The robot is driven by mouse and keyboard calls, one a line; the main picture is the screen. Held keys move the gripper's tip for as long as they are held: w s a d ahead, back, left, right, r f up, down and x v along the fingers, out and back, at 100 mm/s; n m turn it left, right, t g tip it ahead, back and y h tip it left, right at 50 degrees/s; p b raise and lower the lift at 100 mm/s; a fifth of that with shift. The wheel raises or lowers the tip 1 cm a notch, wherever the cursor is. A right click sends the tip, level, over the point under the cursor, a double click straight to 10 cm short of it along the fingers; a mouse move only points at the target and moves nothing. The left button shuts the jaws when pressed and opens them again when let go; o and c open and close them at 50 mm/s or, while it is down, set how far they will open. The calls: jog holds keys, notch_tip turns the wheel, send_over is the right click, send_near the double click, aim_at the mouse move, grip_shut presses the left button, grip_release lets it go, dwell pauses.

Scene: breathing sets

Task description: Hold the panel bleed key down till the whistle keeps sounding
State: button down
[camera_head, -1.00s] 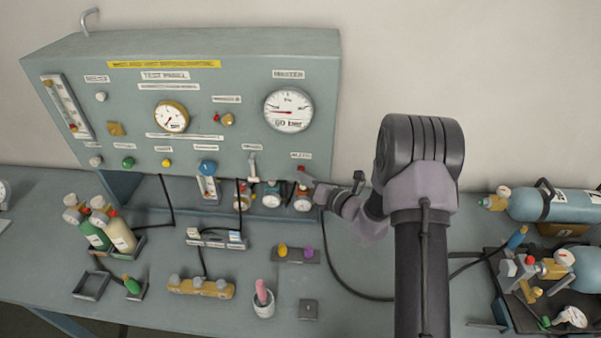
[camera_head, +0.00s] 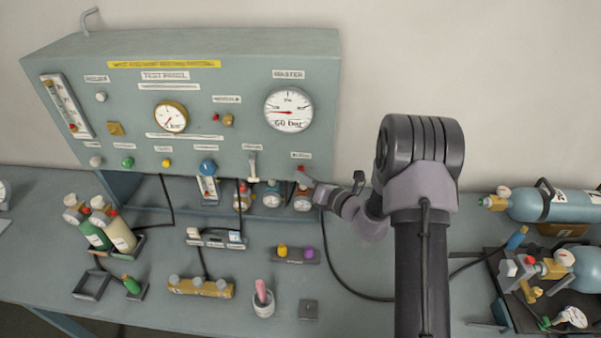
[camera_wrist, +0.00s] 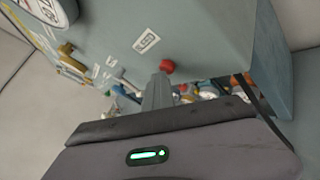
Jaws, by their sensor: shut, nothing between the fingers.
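The test panel (camera_head: 240,120) is a grey-green box standing at the back of the bench. Its red bleed key (camera_head: 301,169) sits at the panel's lower right, under a small label; it also shows as a red knob in the wrist view (camera_wrist: 167,66). My gripper (camera_head: 307,178) is shut and empty, with its tips at the red key. In the wrist view the closed fingers (camera_wrist: 160,82) end right beside the knob's lower edge; I cannot tell whether they touch or press it. No whistle can be made out.
The master gauge (camera_head: 288,109) is above the key. A lever (camera_head: 252,165) is to its left, and small regulators (camera_head: 271,194) stand below the panel. Cylinders (camera_head: 555,203) lie at the right. A dark hose (camera_head: 340,285) runs over the bench.

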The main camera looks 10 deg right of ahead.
jog(key=shift+s+a, duration=0.3)
jog(key=shift+s, duration=0.6)
jog(key=shift+f, duration=0.1)
jog(key=s, duration=0.1)
jog(key=s+a, duration=0.1)
jog(key=s, duration=0.1)
jog(key=s+b, duration=0.1)
jog(key=shift+s+a, duration=0.3)
jog(key=shift+s, duration=0.05)
